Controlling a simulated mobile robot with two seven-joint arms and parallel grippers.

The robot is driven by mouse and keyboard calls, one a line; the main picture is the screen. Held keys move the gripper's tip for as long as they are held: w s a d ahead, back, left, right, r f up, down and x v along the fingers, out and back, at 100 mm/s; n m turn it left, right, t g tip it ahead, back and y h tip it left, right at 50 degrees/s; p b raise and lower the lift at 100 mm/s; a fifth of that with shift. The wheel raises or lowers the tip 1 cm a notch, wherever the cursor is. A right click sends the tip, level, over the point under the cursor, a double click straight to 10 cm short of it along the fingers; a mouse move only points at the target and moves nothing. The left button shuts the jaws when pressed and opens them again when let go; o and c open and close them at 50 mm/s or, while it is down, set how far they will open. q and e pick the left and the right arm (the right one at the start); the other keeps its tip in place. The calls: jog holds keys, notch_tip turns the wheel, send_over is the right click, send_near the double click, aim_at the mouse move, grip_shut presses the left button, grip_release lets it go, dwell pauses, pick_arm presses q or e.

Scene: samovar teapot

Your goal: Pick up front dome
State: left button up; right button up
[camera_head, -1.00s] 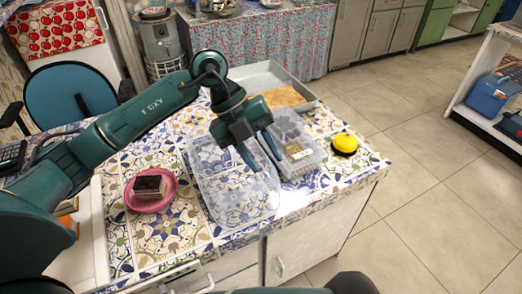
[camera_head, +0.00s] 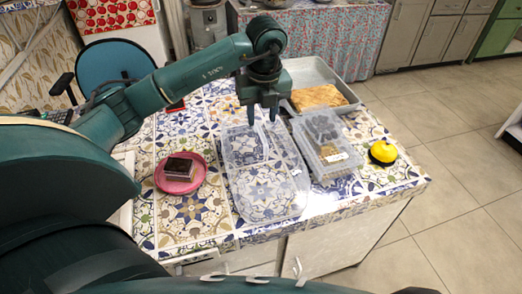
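A clear plastic dome (camera_head: 268,203) lies on the patterned tabletop near the front edge, in the middle of the head view; I take it as the front dome. Its see-through walls make its exact outline hard to read. My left gripper (camera_head: 262,119) is over the far end of this dome, fingers pointing down and apart, with nothing between them. I cannot tell whether the fingertips touch the dome. My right gripper is not in view.
A second clear container (camera_head: 335,158) with something brown inside stands just right of the dome. Behind it is a metal tray (camera_head: 309,73) with a flat baked slab. A yellow-and-black object (camera_head: 383,152) stands right; a pink plate (camera_head: 161,184) with dark cake stands left.

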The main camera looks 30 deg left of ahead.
aim_at(261, 131)
pick_arm(q)
jog(key=f, duration=0.4)
jog(key=shift+w+a+f+p, duration=0.3)
jog(key=shift+f+p, duration=0.1)
jog(key=shift+c, duration=0.6)
grip_shut()
jog(key=shift+r, duration=0.1)
